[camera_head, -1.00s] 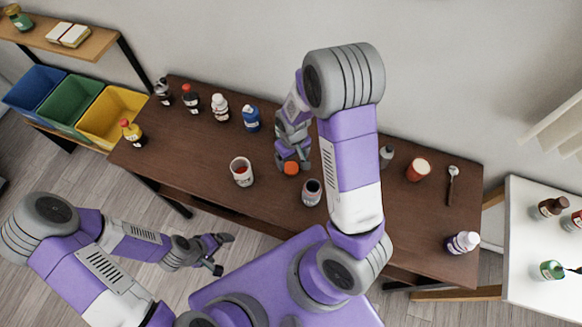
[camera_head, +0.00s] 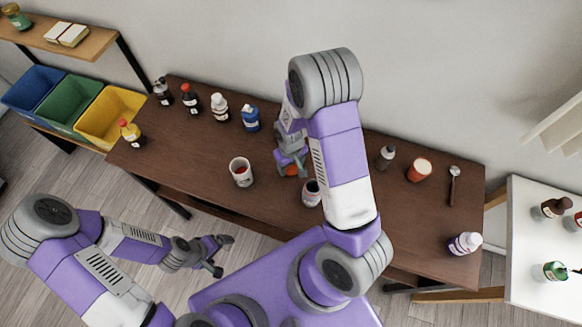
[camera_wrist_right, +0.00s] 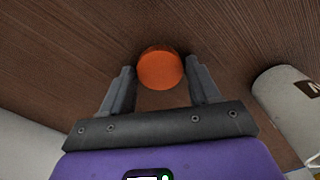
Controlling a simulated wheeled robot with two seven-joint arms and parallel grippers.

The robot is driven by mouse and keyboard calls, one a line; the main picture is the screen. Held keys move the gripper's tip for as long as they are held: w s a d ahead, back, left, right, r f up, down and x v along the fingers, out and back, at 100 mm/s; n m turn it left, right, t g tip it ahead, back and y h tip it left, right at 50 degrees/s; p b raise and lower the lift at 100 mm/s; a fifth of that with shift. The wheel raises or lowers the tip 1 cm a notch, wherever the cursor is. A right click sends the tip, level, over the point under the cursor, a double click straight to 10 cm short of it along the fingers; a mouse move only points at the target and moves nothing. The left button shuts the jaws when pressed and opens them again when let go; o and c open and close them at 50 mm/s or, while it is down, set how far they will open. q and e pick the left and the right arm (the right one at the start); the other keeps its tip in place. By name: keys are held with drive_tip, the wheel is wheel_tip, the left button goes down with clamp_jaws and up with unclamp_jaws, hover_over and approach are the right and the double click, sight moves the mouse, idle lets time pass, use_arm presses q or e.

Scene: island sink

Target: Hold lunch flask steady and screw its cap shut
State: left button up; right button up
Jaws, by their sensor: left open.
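The orange cap (camera_head: 291,171) lies on the brown table, partly hidden by my right gripper (camera_head: 291,160). In the right wrist view the cap (camera_wrist_right: 160,68) sits between the tips of the two open fingers, with a thin gap showing on each side. My left gripper (camera_head: 222,255) is open and empty, out in front of the table and well away from the flask.
A pale labelled cylinder (camera_wrist_right: 287,96) is close beside the right gripper.

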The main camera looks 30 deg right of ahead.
sight(291, 167)
drive_tip(key=c, duration=0.6)
use_arm(q)
wheel_tip(291, 167, up, 2)
drive_tip(key=shift+r+p, duration=0.1)
drive_tip(key=shift+p, duration=1)
use_arm(e)
wheel_tip(291, 167, up, 10)
use_arm(q)
drive_tip(key=shift+c, duration=0.3)
